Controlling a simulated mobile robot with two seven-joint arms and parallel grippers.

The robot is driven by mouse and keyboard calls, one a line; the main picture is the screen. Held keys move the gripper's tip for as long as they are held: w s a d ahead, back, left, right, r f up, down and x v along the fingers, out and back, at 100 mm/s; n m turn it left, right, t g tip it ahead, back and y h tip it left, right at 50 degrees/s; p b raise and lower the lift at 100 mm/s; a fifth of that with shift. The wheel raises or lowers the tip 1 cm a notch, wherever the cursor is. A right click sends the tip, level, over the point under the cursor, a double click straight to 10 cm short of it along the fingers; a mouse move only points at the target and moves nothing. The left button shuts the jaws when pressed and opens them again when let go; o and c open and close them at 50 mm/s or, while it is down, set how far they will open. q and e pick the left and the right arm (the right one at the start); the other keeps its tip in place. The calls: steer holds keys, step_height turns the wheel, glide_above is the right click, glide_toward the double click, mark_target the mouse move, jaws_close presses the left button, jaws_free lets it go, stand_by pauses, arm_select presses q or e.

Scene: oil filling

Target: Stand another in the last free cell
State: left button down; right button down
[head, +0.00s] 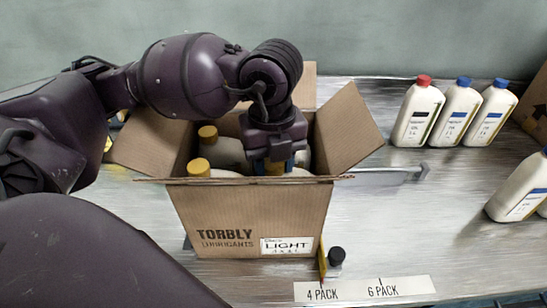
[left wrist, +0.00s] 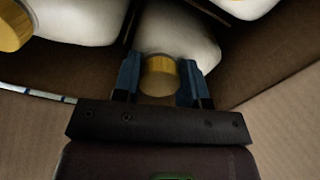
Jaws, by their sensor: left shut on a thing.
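An open cardboard box (head: 245,215) marked TORBLY and LIGHT stands on the metal table with its flaps spread. My left gripper (head: 277,163) is down at the box's front right part, shut on the yellow cap of a white bottle (head: 298,172). In the left wrist view, the blue fingers (left wrist: 159,76) sit on either side of that yellow cap (left wrist: 159,77), and the bottle is upright or nearly so between cardboard walls. Other yellow-capped white bottles stand at the back left (head: 225,150) and front left (head: 199,168) of the box. Whether the held bottle touches the floor is hidden.
White bottles with a red cap (head: 418,112) and blue caps (head: 457,112) stand at the back right; more bottles (head: 520,190) stand at the right edge. A 4 PACK / 6 PACK strip (head: 400,288) with a pointer and black knob (head: 336,256) lies in front. Table between is clear.

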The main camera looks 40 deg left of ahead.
arm_select(q)
steer(key=shift+f, duration=0.25)
arm_select(e)
steer(key=shift+s+f, duration=0.1)
steer(key=shift+f, duration=0.1)
arm_select(q)
steer(key=c, duration=0.6)
jaws_free()
arm_select(e)
steer(key=shift+d, duration=0.1)
arm_select(q)
step_height(320, 180, up, 5)
steer(key=shift+f+p, duration=0.1)
steer(key=shift+p, duration=0.35)
step_height(320, 180, up, 5)
steer(key=shift+r+p, duration=0.1)
steer(key=shift+p, duration=0.35)
steer(key=shift+r, duration=0.4)
arm_select(e)
steer(key=shift+w+r, duration=0.2)
steer(key=shift+r, duration=0.95)
